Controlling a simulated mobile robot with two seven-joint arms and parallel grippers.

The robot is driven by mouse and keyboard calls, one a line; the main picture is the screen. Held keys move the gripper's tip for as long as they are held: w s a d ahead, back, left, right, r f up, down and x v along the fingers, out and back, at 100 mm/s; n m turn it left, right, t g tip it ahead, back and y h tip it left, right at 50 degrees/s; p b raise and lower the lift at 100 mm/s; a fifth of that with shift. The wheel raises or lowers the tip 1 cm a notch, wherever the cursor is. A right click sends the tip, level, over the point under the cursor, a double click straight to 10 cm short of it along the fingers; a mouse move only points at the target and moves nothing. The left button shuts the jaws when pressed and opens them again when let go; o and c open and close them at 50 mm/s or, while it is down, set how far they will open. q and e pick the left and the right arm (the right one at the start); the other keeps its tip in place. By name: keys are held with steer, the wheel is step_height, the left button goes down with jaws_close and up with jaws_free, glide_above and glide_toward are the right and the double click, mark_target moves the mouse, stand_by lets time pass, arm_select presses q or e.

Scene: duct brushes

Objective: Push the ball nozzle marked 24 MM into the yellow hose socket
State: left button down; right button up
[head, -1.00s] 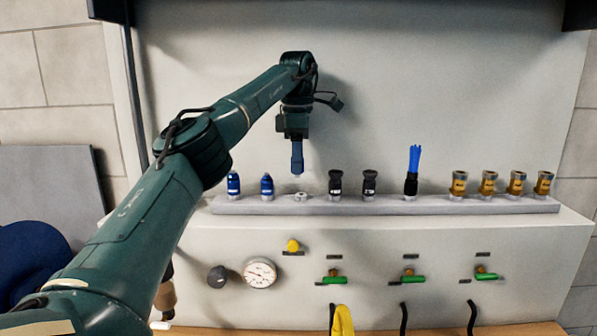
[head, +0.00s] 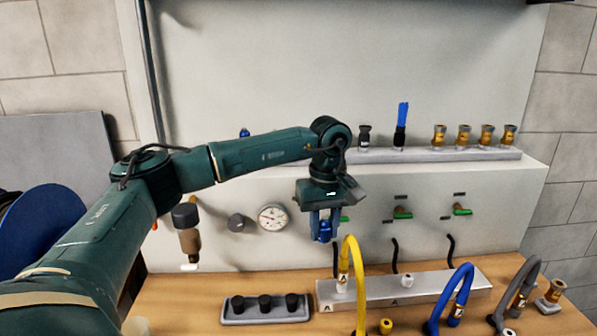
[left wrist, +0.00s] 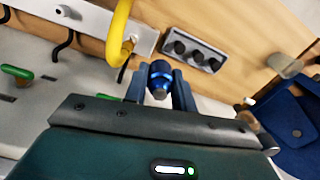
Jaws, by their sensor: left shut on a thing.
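My left gripper (head: 322,226) is shut on a blue nozzle (head: 325,236), held in the air in front of the panel. The nozzle also shows between the two fingers in the left wrist view (left wrist: 160,80), with a metallic tip; its marking cannot be read. The yellow hose (head: 352,250) arches up from the bench, below and just right of the gripper. Its labelled end (head: 343,278) stands over a white piece on the grey block. The yellow hose also shows at upper left in the left wrist view (left wrist: 119,32). The right gripper is not seen.
Several brass nozzles (head: 463,135) and a blue brush (head: 402,115) stand on the shelf.

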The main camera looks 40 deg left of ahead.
arm_select(q)
steer(key=s+d+f+m, duration=0.3)
steer(key=s+d+m, duration=0.2)
steer(key=s, duration=0.2)
steer(key=s+d+f+m, duration=0.4)
steer(key=s+d+m, duration=0.1)
steer(key=s, duration=0.2)
steer(key=shift+d+f, duration=0.3)
steer(key=shift+d, duration=0.1)
